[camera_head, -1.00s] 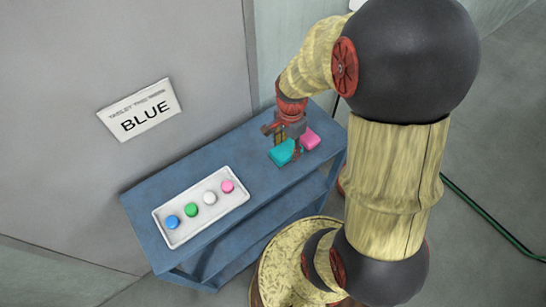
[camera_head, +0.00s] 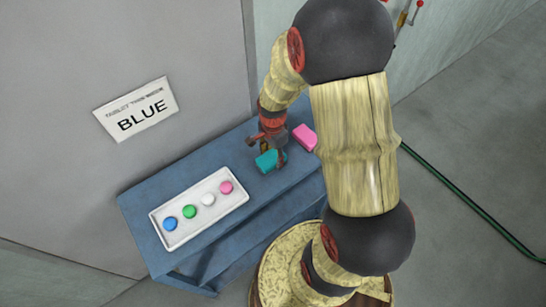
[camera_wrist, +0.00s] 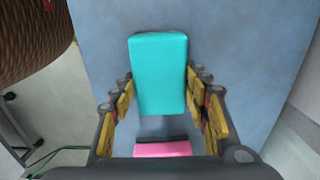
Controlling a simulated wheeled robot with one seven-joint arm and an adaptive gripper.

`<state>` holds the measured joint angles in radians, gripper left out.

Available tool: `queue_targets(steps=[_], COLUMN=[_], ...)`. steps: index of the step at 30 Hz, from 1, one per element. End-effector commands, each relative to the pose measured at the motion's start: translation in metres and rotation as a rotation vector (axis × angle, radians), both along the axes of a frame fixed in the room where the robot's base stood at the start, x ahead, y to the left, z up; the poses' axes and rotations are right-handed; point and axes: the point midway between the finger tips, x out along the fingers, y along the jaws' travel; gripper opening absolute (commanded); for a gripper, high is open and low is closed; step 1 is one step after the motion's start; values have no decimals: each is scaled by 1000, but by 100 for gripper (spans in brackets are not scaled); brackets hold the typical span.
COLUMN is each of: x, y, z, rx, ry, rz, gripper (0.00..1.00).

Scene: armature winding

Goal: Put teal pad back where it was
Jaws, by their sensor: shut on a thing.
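The teal pad (camera_head: 266,161) is a block over the right half of the blue table, between the tray and the pink pad. My gripper (camera_head: 270,150) is above the table and shut on the teal pad. In the wrist view the teal pad (camera_wrist: 158,72) shows between the fingers (camera_wrist: 160,88). I cannot tell whether it touches the table. The pink pad (camera_head: 305,138) lies farther right on the table, apart from the teal one. It also shows at the bottom of the wrist view (camera_wrist: 162,148), partly cut off by the gripper.
A white tray (camera_head: 163,239) at the table's left holds several round buttons: blue, green, white and pink. The blue table (camera_head: 150,210) has bare top between tray and teal pad. A sign reading BLUE (camera_head: 137,109) is on the wall behind.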

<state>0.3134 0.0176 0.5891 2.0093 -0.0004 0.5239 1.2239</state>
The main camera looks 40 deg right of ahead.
Motion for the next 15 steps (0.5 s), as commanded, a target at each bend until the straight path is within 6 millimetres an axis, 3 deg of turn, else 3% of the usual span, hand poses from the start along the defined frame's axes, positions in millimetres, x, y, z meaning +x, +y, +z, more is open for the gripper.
queue_targets(steps=[10, 15], x=[-1, -1], y=[0, 0], z=[-1, -1], rx=[1, 1], ry=[2, 2], rz=[0, 0], gripper=[64, 64])
